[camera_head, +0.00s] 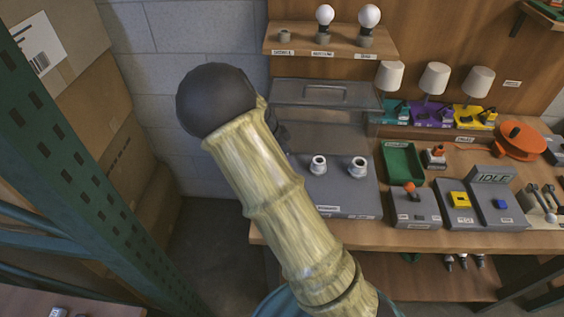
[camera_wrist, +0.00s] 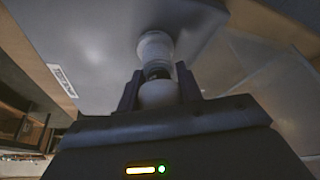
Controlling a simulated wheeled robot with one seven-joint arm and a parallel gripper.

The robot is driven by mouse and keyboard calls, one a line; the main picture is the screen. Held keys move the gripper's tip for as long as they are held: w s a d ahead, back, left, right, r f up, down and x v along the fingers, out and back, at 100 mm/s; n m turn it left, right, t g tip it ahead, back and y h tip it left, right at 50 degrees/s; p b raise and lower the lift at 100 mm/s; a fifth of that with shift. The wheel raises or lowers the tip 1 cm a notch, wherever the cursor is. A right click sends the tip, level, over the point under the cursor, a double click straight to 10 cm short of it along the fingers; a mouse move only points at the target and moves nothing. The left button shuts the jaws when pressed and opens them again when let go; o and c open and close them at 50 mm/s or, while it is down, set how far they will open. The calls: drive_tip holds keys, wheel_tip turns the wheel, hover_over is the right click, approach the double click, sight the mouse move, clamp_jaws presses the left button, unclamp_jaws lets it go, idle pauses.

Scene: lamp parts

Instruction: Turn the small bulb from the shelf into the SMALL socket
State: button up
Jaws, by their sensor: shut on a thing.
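My gripper (camera_wrist: 158,92) is shut on the small bulb (camera_wrist: 158,95), whose pale round glass sits between the two dark fingers. The bulb's metal base points at a white socket (camera_wrist: 155,46) and lines up with its mouth. I cannot tell whether the threads are engaged. In the head view two white sockets (camera_head: 318,165) (camera_head: 357,167) stand on a grey fixture (camera_head: 340,200); their labels are too small to read. My arm hides most of the gripper and the bulb there.
A clear cover (camera_head: 315,120) stands behind the sockets. To the right are a green tray (camera_head: 403,163), several lamps and a box reading IDLE (camera_head: 493,178).

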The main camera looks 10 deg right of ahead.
drive_tip(key=shift+m+g+p, duration=0.8)
drive_tip(key=shift+m+p, duration=0.95)
drive_tip(key=shift+m, duration=0.25)
drive_tip(key=shift+r, duration=0.1)
drive_tip(key=shift+m+g+p, duration=0.6)
drive_tip(key=shift+m+p, duration=0.7)
drive_tip(key=shift+m, duration=0.3)
drive_tip(key=shift+s+m+g+y+p, duration=0.1)
drive_tip(key=shift+m+g+y+p, duration=0.3)
drive_tip(key=shift+m, duration=0.55)
drive_tip(key=shift+m+g+y+p, duration=0.2)
drive_tip(key=shift+m+p, duration=0.25)
drive_tip(key=shift+m, duration=0.5)
